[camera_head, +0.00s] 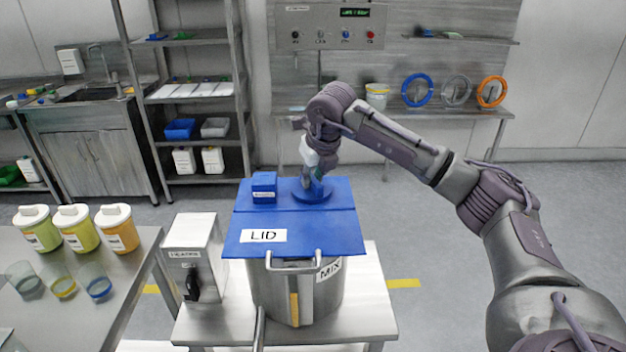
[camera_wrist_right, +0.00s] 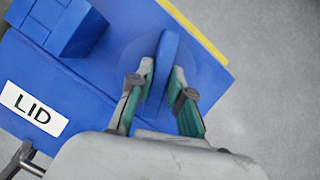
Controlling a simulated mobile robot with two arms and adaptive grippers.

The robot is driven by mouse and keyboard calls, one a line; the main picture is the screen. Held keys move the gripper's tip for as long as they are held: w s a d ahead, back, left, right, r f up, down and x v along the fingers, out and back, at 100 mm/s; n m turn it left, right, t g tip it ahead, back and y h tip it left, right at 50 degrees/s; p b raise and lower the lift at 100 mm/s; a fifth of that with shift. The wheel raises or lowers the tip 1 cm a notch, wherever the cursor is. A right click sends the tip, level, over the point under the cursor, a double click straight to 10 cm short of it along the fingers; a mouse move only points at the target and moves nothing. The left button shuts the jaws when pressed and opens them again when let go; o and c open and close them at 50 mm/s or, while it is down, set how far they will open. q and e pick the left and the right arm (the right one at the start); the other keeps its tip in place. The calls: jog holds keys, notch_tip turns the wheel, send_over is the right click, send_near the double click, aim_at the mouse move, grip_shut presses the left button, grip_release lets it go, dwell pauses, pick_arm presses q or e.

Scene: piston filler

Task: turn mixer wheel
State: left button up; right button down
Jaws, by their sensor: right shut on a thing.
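The blue mixer wheel (camera_head: 305,197) is a flat disc with a raised bar. It lies on the far half of the blue lid (camera_head: 295,240) that covers a steel pot (camera_head: 318,290) marked MIX. My right gripper (camera_head: 315,178) reaches down onto the wheel from above. In the right wrist view, the wheel's bar (camera_wrist_right: 167,58) stands between the green-padded fingers of my right gripper (camera_wrist_right: 162,82), which is shut on it. The fingers hide part of the bar and disc. My left gripper is not in view.
A blue block (camera_head: 264,187) sits on the lid left of the wheel. A grey heater box (camera_head: 193,255) stands left of the pot on the steel table (camera_head: 370,310). Yellow-green and orange tubs (camera_head: 118,229) and cups stand on a side table. Floor right of the pot is clear.

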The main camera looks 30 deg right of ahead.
jog(key=m+h, duration=0.1)
jog(key=m, duration=0.1)
jog(key=m+h+b, duration=0.1)
jog(key=m, duration=0.2)
jog(key=shift+a+m+g, duration=0.15)
jog(key=shift+m+g, duration=0.15)
jog(key=shift+g, duration=0.1)
jog(key=m+g, duration=0.1)
jog(key=m, duration=0.2)
jog(key=m+h+b, duration=0.1)
jog(key=m, duration=0.1)
jog(key=shift+w+m+g+h, duration=0.15)
jog(key=shift+m+g+h, duration=0.15)
jog(key=shift+m+g, duration=0.1)
jog(key=c, duration=1.1)
grip_release()
jog(key=shift+r, duration=0.1)
jog(key=v, duration=1.2)
jog(key=shift+w, duration=0.1)
